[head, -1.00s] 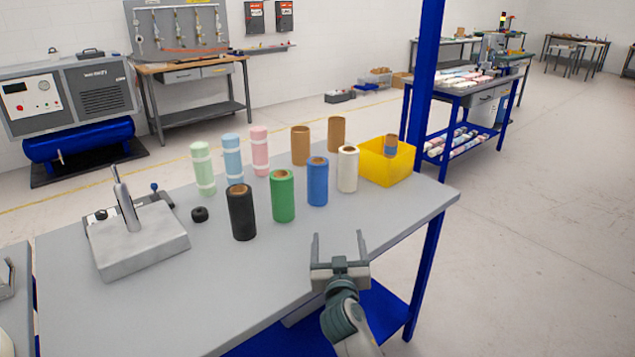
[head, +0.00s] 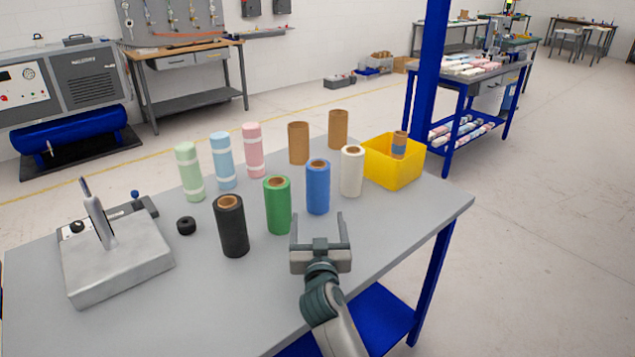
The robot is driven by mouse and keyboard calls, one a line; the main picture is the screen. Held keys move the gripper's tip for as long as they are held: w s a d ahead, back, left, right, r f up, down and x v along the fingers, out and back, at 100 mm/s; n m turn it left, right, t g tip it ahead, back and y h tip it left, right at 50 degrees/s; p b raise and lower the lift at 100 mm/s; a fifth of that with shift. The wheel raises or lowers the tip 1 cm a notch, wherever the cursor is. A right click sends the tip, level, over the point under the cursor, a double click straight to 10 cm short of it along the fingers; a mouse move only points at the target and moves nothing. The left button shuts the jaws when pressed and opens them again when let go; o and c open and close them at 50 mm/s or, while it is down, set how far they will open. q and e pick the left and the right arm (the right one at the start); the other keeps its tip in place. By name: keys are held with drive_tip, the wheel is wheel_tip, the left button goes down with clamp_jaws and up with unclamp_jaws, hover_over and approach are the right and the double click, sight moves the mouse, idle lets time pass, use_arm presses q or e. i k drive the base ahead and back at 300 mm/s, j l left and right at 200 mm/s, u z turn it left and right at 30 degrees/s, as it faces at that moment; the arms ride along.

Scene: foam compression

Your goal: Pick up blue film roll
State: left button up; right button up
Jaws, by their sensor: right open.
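The blue film roll (head: 318,188) stands upright on the grey table, between the green roll (head: 277,206) and the white roll (head: 351,172). My right gripper (head: 320,222) is open and empty, just in front of the blue roll, with its fingers pointing toward it. I cannot tell whether a fingertip touches the roll; the jaws do not enclose it. My left gripper is not in view.
A black roll (head: 231,226) stands left of the green one. Foam rolls in green, light blue (head: 222,160) and pink, and brown rolls (head: 299,143), stand behind. A yellow bin (head: 393,168) is at right. A metal device (head: 115,252) sits at left. The front table area is clear.

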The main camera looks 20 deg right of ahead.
sight(318, 171)
drive_tip(key=i+l, duration=0.65)
drive_tip(key=i+j+u, duration=0.05)
drive_tip(key=i, duration=0.1)
